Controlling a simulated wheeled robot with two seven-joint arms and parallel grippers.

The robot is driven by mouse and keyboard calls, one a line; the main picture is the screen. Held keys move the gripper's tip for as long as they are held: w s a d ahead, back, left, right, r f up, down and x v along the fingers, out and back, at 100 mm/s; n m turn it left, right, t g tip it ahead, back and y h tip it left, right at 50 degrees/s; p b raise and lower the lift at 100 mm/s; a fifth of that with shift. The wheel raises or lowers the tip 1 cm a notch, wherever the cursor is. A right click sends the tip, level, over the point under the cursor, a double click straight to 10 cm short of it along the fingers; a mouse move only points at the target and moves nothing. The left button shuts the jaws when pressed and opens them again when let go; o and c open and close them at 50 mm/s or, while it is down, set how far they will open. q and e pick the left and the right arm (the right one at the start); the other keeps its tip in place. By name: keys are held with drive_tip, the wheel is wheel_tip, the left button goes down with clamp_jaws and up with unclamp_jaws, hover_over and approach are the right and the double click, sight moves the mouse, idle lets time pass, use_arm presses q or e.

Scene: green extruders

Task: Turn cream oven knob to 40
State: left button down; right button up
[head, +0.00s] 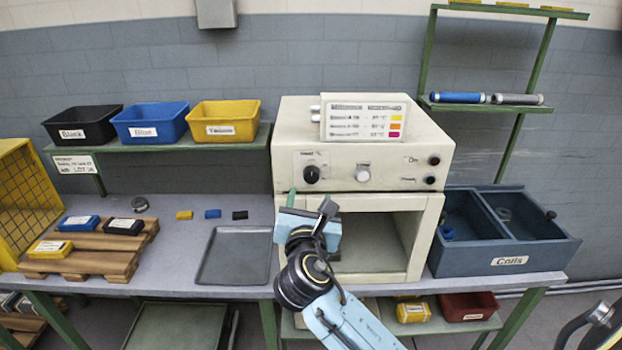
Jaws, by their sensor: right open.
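The cream oven (365,200) stands on the bench at the centre, its lower chamber open at the front. Its panel has a black dial knob (312,174) on the left with small marks around it, too small to read. A pale round knob (363,174) sits at the panel's middle. My right gripper (309,204) is open and empty, just below the black knob and in front of the oven's left edge. It appears apart from the knob, though the depth gap is hard to judge. My left gripper is out of view.
A temperature chart (366,120) leans on the oven top. A red button (434,160) is at the panel's right. A blue-grey coil bin (510,261) stands to the right. A grey tray (233,257) and a wooden pallet (75,264) lie to the left.

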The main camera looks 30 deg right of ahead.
sight(311, 177)
drive_tip(key=x, duration=0.8)
drive_tip(key=shift+f, duration=0.1)
drive_tip(key=shift+a, duration=0.1)
drive_tip(key=shift+c, duration=0.3)
drive_tip(key=c, duration=0.9)
